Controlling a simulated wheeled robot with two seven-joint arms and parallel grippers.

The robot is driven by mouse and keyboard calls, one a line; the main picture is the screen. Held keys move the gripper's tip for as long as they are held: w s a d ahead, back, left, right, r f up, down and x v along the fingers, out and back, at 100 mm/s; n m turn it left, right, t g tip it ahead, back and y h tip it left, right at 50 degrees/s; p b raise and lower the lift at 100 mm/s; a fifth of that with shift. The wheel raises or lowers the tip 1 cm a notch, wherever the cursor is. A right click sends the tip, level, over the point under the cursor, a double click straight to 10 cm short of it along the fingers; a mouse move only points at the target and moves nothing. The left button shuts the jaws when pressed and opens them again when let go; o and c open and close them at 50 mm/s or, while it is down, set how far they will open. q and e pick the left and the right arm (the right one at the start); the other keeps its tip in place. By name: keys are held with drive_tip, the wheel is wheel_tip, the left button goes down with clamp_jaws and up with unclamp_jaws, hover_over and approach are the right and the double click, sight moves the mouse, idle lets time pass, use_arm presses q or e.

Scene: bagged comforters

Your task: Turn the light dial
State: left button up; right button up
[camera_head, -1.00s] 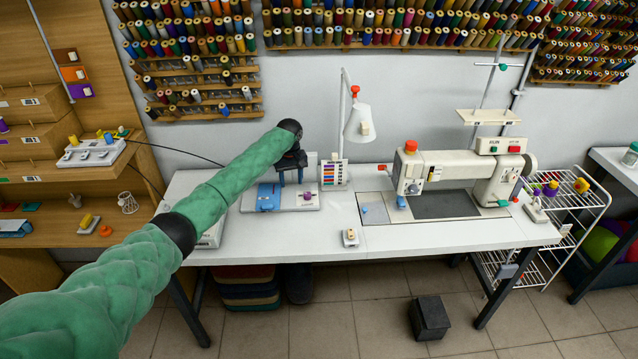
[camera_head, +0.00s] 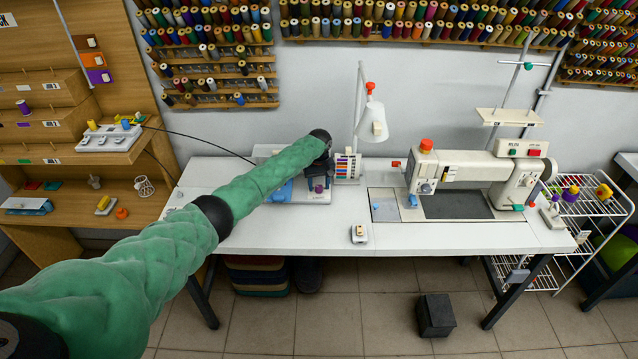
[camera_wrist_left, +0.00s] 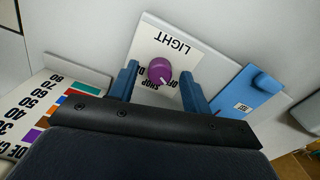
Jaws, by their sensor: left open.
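The light dial is a purple round knob with a pale pointer mark, on a white plate lettered LIGHT, in the left wrist view (camera_wrist_left: 160,71). In the head view the purple dial (camera_head: 319,188) shows just below my left gripper (camera_head: 318,176). In the left wrist view my left gripper (camera_wrist_left: 162,88) is open, with one blue finger on each side of the dial. I cannot tell whether the fingers touch it. The lettering around the dial is partly hidden by the fingers. My right gripper is not in view.
A blue block (camera_wrist_left: 249,92) stands beside the dial plate. A chart with colour bars (camera_head: 347,167) and a white lamp (camera_head: 372,122) stand to the right. A sewing machine (camera_head: 470,170) fills the table's right part. The table front (camera_head: 300,235) is mostly clear.

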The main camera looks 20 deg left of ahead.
use_arm(q)
drive_tip(key=shift+w+a+f, duration=0.1)
drive_tip(key=shift+w+f, duration=0.05)
drive_tip(key=shift+f, duration=0.2)
drive_tip(key=shift+c, duration=0.7)
drive_tip(key=shift+r, duration=0.1)
drive_tip(key=c, duration=0.7)
drive_tip(key=shift+c, duration=0.7)
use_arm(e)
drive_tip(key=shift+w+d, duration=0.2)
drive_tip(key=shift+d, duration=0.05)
